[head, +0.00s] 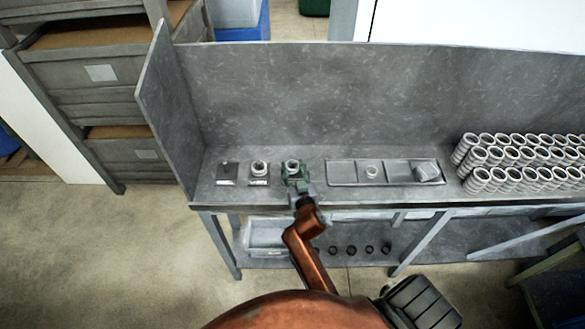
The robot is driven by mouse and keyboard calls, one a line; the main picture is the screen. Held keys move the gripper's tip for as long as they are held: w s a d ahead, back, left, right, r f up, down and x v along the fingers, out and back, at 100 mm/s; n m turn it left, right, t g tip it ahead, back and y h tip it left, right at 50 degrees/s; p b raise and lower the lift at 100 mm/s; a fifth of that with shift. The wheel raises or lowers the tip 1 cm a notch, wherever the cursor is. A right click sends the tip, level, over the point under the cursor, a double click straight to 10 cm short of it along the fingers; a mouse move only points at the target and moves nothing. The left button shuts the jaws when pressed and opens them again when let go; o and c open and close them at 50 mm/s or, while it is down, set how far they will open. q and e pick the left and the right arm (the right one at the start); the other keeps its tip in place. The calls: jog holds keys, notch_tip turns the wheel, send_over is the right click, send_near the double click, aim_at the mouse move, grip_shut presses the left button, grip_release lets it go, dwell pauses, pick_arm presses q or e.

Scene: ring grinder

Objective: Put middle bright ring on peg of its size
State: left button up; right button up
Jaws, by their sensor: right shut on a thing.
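Just left, another bright ring (259,166) sits on a small square base (258,181). Further left is a square base (227,180) with a small dark top and no bright ring. A third bright ring (372,172) lies in the tray's middle compartment. My left gripper is not in view.
The shallow grey tray (341,184) has three compartments; a grey block (427,172) is in the right one. Stacked rings (520,160) fill the bench's right end. A back panel (320,95) and a left side panel (170,110) enclose the bench. Several dark rings (352,250) stand below.

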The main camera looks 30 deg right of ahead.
jog(key=shift+r, duration=0.1)
jog(key=shift+f+b, duration=0.35)
jog(key=shift+f, duration=0.3)
dwell(0.5)
jog(key=o, duration=0.9)
jog(key=shift+o, duration=0.2)
